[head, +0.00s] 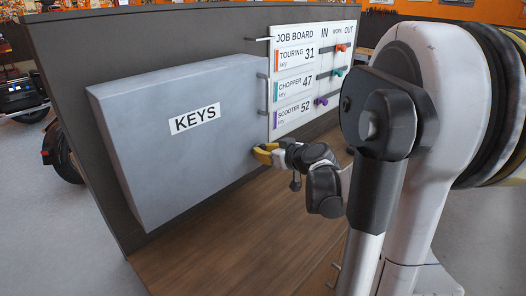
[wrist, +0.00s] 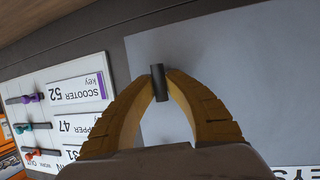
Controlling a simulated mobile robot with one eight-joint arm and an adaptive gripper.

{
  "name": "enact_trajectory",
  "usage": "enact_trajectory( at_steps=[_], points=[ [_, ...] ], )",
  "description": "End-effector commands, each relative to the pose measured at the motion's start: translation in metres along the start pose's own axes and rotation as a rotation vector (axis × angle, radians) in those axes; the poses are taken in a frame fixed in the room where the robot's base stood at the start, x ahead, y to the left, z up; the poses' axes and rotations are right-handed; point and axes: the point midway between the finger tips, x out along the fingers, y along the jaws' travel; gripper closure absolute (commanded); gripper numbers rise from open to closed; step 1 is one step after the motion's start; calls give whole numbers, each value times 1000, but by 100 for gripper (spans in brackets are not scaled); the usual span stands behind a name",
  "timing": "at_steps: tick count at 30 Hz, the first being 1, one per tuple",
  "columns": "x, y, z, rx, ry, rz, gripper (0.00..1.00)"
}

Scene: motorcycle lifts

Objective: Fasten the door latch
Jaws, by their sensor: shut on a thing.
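The grey key cabinet (head: 160,160), labelled KEYS, hangs on a dark upright panel. Its door face appears flat against the box. My gripper (head: 265,153) is at the door's lower right edge. In the head view the fingers hide the knob. Whether the latch is engaged cannot be told.
A white job board (head: 300,90) with coloured sliding pegs is beside the cabinet on the right, close to my gripper. A wooden bench top (head: 220,225) lies below. A motorcycle (head: 62,150) is partly visible at the far left.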

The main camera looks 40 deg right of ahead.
Motion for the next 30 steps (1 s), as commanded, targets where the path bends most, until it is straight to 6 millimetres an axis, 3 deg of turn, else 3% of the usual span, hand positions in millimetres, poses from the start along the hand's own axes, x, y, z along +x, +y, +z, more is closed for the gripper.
enact_trajectory(
  at_steps=[5, 6, 8, 20, 30],
  points=[
    [0, 0, 0, 0, -1, -1, 100],
    [0, 0, 0, 0, -1, -1, 77],
    [0, 0, 0, 0, -1, -1, 62],
    [-8, 0, 0, 3, 0, 0, 62],
    [-78, 0, 1, 2, -1, 3, 62]
  ],
)
